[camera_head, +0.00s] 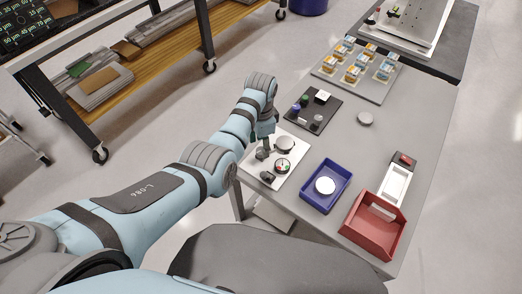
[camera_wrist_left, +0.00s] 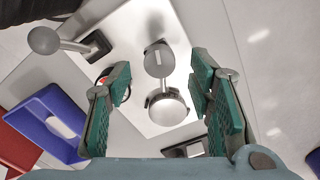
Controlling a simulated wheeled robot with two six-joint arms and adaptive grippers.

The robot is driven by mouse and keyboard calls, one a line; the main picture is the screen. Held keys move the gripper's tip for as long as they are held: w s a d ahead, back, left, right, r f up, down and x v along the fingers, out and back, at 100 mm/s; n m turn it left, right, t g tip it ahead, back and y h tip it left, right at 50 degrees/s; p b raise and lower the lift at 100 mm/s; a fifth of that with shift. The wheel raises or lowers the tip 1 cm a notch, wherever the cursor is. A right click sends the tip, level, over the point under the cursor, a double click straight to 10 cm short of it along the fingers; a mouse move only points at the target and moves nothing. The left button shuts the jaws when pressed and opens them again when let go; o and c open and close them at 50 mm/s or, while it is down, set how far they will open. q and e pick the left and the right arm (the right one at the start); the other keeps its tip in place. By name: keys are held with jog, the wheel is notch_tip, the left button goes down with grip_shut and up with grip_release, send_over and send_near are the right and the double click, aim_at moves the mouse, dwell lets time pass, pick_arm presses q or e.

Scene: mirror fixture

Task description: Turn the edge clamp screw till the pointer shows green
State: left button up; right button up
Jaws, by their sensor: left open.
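The white fixture plate (camera_head: 292,183) lies on the near left of the grey table. It carries a round dial (camera_head: 282,166) with green and red marks, a round grey disc (camera_head: 284,143) and a ball-ended lever (camera_wrist_left: 45,41). In the left wrist view a flat, rounded grey screw head (camera_wrist_left: 159,60) stands between my fingers, apart from both; I cannot tell surely that it is the clamp screw. My left gripper (camera_head: 265,140) is open above the plate, its green pads (camera_wrist_left: 160,100) on either side. The left finger hides most of the dial there, so the pointer is unreadable. My right gripper is out of view.

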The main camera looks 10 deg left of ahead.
aim_at(261, 152)
pick_arm(q)
notch_tip(261, 152, down, 3)
jog(key=shift+r+b, duration=0.1)
jog(key=shift+b, duration=0.25)
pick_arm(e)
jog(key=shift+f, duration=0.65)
pick_arm(q)
jog(key=shift+c, duration=0.8)
grip_shut()
jog(key=shift+r+m, duration=0.1)
jog(key=shift+m, duration=0.2)
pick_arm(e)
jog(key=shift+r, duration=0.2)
